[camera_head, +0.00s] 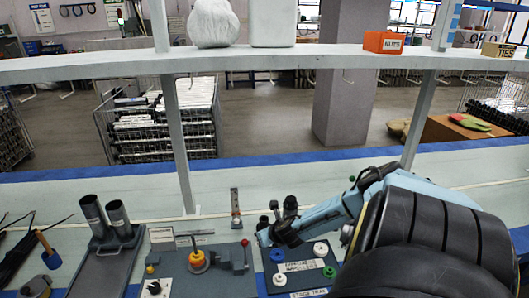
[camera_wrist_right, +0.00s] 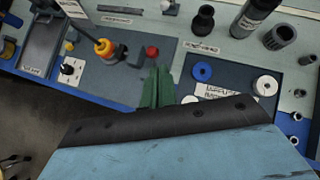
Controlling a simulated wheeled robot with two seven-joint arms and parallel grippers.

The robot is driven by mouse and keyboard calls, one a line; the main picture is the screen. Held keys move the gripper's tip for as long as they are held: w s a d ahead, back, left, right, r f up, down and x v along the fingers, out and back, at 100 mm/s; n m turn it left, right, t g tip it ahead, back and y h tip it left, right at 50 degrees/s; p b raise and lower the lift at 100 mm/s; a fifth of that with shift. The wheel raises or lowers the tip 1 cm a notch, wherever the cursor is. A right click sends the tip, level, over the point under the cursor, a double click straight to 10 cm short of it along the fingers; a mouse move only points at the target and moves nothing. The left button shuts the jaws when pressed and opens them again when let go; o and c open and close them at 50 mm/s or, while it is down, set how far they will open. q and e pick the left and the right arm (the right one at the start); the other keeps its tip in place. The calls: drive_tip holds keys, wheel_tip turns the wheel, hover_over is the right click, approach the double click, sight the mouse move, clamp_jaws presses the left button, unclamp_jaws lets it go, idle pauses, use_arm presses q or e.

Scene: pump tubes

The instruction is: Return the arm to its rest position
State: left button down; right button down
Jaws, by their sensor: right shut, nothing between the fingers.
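My right arm (camera_head: 420,225) reaches in from the right in the head view. Its gripper (camera_head: 264,238) hangs over the gap between the grey pump panel (camera_head: 212,283) and the impeller tray (camera_head: 270,286). In the right wrist view its green fingers (camera_wrist_right: 158,88) are shut together with nothing between them, above the panel's edge. The panel carries a yellow-orange part (camera_head: 197,260) and a red knob (camera_head: 245,242). The tray holds white, blue and green rings, including a blue ring (camera_wrist_right: 202,72). My left gripper is not in view.
A holder with two grey tubes (camera_head: 117,218) stands on the left of the bench. Dark bottle-like parts (camera_head: 290,205) stand behind the tray, close to my right gripper. A shelf (camera_head: 300,57) spans above, with an orange NUTS bin (camera_head: 384,42). The bench behind is mostly clear.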

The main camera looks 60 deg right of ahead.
idle(0.5)
drive_tip(key=s+a+f+m+g+b, duration=0.1)
drive_tip(key=s+a+f+m+b, duration=0.1)
drive_tip(key=s+a+f+m, duration=0.45)
drive_tip(key=s+a+f+m+g+y+b, duration=0.1)
drive_tip(key=a+f+m+b, duration=0.15)
drive_tip(key=f, duration=0.75)
drive_tip(key=s+a+f+m+g+b, duration=0.1)
drive_tip(key=s+a+f+m+b, duration=0.25)
drive_tip(key=f, duration=0.55)
drive_tip(key=s+a+f+m+g+y+b, duration=0.1)
drive_tip(key=s+a+f+m+g, duration=0.1)
drive_tip(key=s+a+f+m, duration=0.5)
drive_tip(key=s+a+f+m+g+y+b, duration=0.1)
drive_tip(key=s+a+f+m+g+y, duration=0.1)
drive_tip(key=s+a+f+m, duration=0.6)
drive_tip(key=s+a, duration=0.7)
drive_tip(key=a, duration=0.1)
drive_tip(key=shift+s+f+m+b, duration=0.15)
drive_tip(key=shift+f+m+b, duration=0.1)
drive_tip(key=shift+m+b, duration=0.15)
